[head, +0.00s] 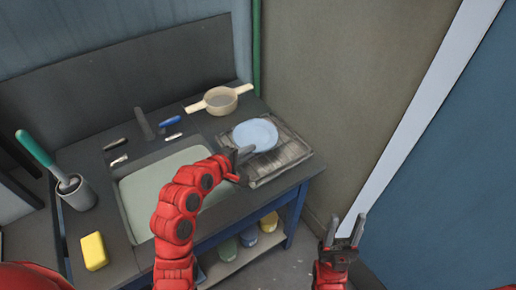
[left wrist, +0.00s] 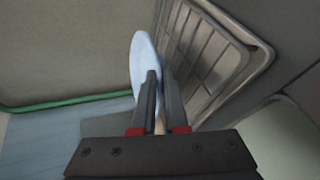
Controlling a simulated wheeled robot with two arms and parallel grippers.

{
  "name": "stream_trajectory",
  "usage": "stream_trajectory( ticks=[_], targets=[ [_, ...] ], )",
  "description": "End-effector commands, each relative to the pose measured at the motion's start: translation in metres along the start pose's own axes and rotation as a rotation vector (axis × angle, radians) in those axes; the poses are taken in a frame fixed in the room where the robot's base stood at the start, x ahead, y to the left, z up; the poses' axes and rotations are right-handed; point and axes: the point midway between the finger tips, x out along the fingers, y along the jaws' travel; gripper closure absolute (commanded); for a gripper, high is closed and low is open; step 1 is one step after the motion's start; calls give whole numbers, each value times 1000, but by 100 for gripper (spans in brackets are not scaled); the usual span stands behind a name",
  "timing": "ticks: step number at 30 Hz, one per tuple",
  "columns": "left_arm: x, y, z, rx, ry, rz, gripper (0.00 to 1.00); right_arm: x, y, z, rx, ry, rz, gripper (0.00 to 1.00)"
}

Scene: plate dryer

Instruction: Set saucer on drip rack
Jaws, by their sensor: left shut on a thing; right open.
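The saucer (head: 256,133) is light blue and round. In the head view it appears over the left part of the wire drip rack (head: 290,152) at the right end of the counter. My left gripper (head: 243,153) is shut on the saucer's near edge. In the left wrist view the saucer (left wrist: 143,58) shows nearly edge-on at the fingers (left wrist: 160,95), beside the rack's wires (left wrist: 212,55). I cannot tell whether the saucer touches the rack. My right gripper (head: 345,232) is open and empty, low and away from the counter.
The sink basin (head: 150,195) lies left of the rack. A two-handled strainer (head: 220,100) stands behind the rack. A yellow sponge (head: 94,251) and a brush holder (head: 76,193) are at the left. A wall (head: 335,90) borders the rack's right side.

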Motion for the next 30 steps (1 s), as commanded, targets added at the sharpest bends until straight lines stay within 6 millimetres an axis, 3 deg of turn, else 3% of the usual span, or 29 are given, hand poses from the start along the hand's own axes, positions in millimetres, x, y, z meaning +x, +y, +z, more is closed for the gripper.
stream_trajectory(
  ticks=[3, 7, 11, 19, 29, 30],
  targets=[
    [25, 14, 2, 4, -3, 1, 100, 10, 0, -2, 0, 0, 0, 50],
    [41, 17, 1, 3, -2, 0, 100, 12, 1, -2, 0, 0, 0, 50],
    [47, 18, 0, 2, 0, 5, 100, 13, 1, -2, 0, 0, 0, 50],
    [60, -14, -5, 1, 1, -2, 100, 24, 1, -4, 0, -1, 0, 50],
    [62, -17, -7, -1, 1, 4, 100, 21, 1, -4, 0, 0, 0, 50],
    [62, -16, -7, 0, 1, 3, 82, 22, 1, -4, 0, 0, 0, 50]
  ],
)
